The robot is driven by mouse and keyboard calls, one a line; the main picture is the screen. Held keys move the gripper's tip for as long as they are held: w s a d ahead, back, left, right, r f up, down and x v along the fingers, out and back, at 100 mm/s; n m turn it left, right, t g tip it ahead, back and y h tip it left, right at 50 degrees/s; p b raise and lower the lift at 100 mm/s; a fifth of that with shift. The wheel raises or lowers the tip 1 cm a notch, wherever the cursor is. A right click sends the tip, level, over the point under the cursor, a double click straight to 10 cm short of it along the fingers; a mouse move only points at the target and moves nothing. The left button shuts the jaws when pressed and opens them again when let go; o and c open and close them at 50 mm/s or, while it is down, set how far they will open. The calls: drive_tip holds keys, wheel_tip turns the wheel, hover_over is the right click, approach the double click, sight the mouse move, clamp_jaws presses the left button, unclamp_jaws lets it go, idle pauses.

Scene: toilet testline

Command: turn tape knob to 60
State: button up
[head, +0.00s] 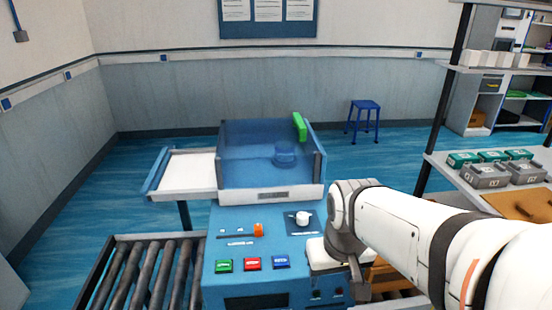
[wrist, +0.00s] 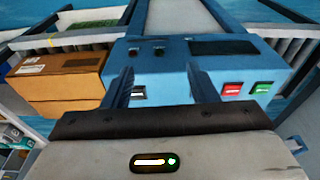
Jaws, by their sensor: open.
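The blue machine (head: 225,270) stands in front of me. Two small dark knobs (head: 315,294) sit low on its front face in the head view. They also show as black knobs (wrist: 158,50) in the wrist view, beside a dark display (wrist: 222,47). I cannot tell which is the tape knob, and no scale numbers are readable. My gripper (wrist: 160,70) is open and empty, its two fingers apart below the knobs in the wrist picture. No contact with a knob is visible. In the head view my wrist hides the fingertips.
Green (head: 223,265), red (head: 252,263) and blue (head: 281,261) buttons line the panel. A white dial (head: 303,218) and an orange slider piece (head: 258,229) sit above them. A roller conveyor (head: 145,275) is at left. A cardboard box (wrist: 60,80) stands beside the machine.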

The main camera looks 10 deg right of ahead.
drive_tip(key=w+r+n+p, duration=0.1)
drive_tip(key=w+r+p, duration=0.3)
drive_tip(key=r, duration=0.3)
drive_tip(key=n+g, duration=0.2)
drive_tip(key=n, duration=0.5)
hover_over(303, 215)
drive_tip(key=f, duration=0.6)
drive_tip(key=shift+s+f, duration=0.25)
drive_tip(key=shift+s, duration=0.05)
drive_tip(key=shift+w+f+n, duration=0.25)
drive_tip(key=shift+f+n, duration=0.05)
drive_tip(key=shift+f, duration=0.35)
wheel_tip(303, 215, down, 7)
drive_tip(key=shift+r+p, duration=0.1)
drive_tip(key=shift+p, duration=0.65)
drive_tip(key=shift+c, duration=0.2)
drive_tip(key=c, duration=0.9)
